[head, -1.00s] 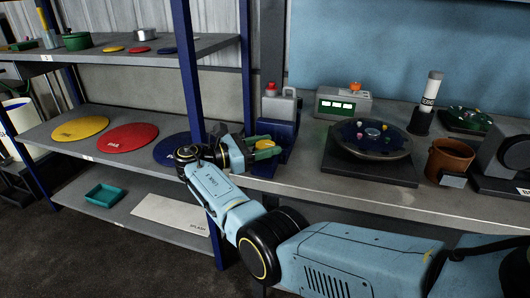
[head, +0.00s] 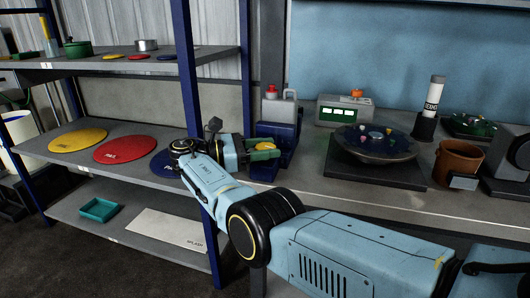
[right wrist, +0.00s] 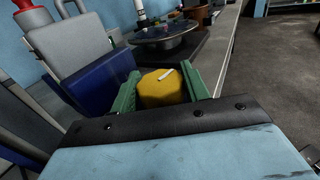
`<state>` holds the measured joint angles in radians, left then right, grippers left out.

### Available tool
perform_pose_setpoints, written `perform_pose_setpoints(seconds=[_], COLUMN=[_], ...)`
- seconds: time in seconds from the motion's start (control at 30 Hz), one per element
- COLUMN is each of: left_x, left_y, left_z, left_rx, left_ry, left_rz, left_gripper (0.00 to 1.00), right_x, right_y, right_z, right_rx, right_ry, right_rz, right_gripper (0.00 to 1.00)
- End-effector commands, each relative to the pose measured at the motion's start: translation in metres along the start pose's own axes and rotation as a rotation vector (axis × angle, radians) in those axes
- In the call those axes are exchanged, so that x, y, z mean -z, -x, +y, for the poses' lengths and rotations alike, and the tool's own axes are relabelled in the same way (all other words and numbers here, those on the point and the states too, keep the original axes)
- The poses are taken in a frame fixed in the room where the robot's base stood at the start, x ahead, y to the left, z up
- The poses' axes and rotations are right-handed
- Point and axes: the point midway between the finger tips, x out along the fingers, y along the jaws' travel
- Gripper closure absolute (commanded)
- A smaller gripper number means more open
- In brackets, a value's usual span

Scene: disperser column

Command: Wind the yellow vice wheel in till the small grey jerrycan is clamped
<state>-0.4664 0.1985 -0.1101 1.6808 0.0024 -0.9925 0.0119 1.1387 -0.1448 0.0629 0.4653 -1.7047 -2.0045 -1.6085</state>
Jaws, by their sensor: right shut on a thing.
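The small grey jerrycan (head: 279,108) with a red cap stands upright in the blue vice (head: 276,133) at the left end of the bench. It also shows at upper left in the right wrist view (right wrist: 75,45). The yellow vice wheel (right wrist: 162,87) sits between the green fingers of my right gripper (right wrist: 165,88), which is shut on it. In the head view the right gripper (head: 264,152) hides most of the wheel. Whether the vice jaw touches the jerrycan cannot be told. My left gripper is not in view.
The blue rack post (head: 193,100) stands close left of my right gripper. Yellow, red and blue discs lie on the shelf (head: 60,157).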

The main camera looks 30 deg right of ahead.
Motion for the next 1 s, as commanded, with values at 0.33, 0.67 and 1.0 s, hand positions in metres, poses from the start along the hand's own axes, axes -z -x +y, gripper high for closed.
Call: perform_pose_setpoints(seconds=[0.33, 0.67, 1.0], left_x=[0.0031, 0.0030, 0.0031], left_y=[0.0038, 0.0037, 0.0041], left_z=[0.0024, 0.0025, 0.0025], left_rx=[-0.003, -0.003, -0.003], left_ry=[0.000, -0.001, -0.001], left_rz=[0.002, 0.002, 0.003], left_gripper=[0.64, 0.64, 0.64], right_x=[0.0025, 0.0020, 0.0005], right_y=[-0.0006, -0.0005, -0.0002], right_z=[-0.0010, -0.0008, -0.0006], right_rx=[0.010, 0.009, 0.008], right_ry=[0.005, 0.004, 0.001], right_rz=[0.003, 0.002, 0.001], right_gripper=[0.77, 0.36, 0.33])
